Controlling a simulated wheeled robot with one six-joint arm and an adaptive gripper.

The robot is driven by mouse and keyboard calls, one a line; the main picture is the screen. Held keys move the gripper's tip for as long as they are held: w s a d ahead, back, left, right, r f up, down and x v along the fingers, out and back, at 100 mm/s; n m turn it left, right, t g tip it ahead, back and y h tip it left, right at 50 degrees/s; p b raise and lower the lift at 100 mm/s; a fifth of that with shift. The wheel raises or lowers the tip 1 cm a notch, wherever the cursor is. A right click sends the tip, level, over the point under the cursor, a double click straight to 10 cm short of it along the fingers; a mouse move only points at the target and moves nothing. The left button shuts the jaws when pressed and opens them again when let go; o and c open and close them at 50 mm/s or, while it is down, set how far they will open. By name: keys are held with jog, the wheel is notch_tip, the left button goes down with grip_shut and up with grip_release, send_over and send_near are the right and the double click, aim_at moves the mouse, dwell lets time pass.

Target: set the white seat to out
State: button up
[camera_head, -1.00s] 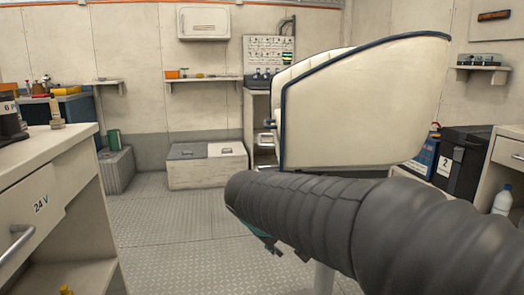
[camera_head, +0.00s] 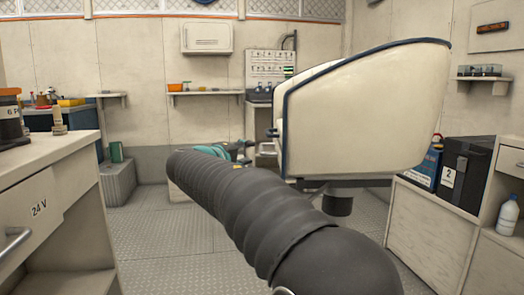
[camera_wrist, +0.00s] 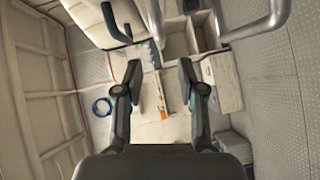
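The white seat (camera_head: 372,108) with dark blue edging stands right of centre in the head view, on a dark post (camera_head: 337,203). My dark ribbed arm crosses in front of it from the lower right. My gripper (camera_head: 240,150) is partly hidden beyond the arm's far end, left of the seat. In the wrist view my gripper (camera_wrist: 160,78) is open, with a clear gap between its fingers and nothing held. A white part with dark blue edging at upper left there looks like the seat (camera_wrist: 95,14). I cannot tell whether the gripper touches it.
A counter (camera_head: 50,150) with a drawer marked 24 V stands at left. A black box (camera_head: 465,172) marked 2 and a white bottle (camera_head: 507,215) are at right. Grey metal tubes (camera_wrist: 262,24) cross the wrist view's top. Open floor (camera_head: 165,240) lies left of my arm.

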aim_at(262, 147)
jog(key=x, duration=0.9)
grip_shut()
